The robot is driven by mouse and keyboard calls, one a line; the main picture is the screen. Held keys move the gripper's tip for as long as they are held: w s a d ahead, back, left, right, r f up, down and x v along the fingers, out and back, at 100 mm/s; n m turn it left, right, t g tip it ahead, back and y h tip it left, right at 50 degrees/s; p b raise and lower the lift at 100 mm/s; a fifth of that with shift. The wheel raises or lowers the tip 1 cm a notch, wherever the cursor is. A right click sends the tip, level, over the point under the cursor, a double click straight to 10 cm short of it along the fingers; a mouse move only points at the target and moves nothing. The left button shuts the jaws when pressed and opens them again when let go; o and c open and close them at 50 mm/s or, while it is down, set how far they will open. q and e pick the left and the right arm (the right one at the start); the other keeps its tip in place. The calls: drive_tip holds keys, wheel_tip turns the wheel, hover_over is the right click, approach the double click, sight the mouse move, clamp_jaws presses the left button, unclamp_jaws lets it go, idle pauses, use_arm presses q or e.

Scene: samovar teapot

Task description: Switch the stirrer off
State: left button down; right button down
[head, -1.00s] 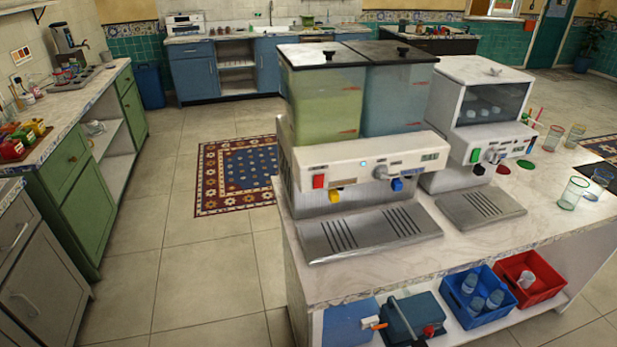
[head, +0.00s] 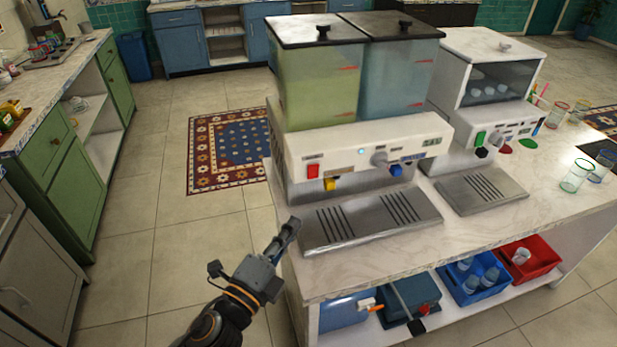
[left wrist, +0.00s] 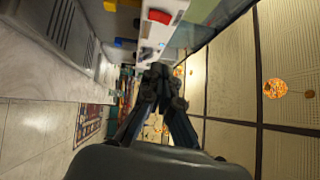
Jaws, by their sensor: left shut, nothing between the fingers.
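The drink dispenser (head: 360,150) stands on the counter with a green-filled and a blue-filled tank. Its white front panel carries a red rocker switch (head: 313,171) at the left, a small lit cyan lamp (head: 361,152), a grey knob (head: 379,159) and a small display (head: 432,141). I cannot read which control is the stirrer's. My left gripper (head: 291,227) is shut and empty, near the drip tray's left edge and below the red switch, apart from it. In the left wrist view its fingers (left wrist: 160,74) are together, and the red switch (left wrist: 160,16) shows above them. My right gripper is not in view.
A yellow tap (head: 330,184) and a blue tap (head: 396,169) stick out under the panel, above the metal drip tray (head: 340,245). A second machine (head: 485,90) stands at the right. Blue and red crates (head: 530,272) sit on the shelf below. The floor at the left is open.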

use_arm(q)
drive_tip(key=p, duration=0.4)
approach(316, 167)
drive_tip(key=w+d, duration=0.4)
drive_tip(key=shift+w+a, duration=0.4)
drive_tip(key=shift+w, duration=0.3)
drive_tip(key=shift+w+r, duration=0.25)
drive_tip(key=shift+a, duration=0.1)
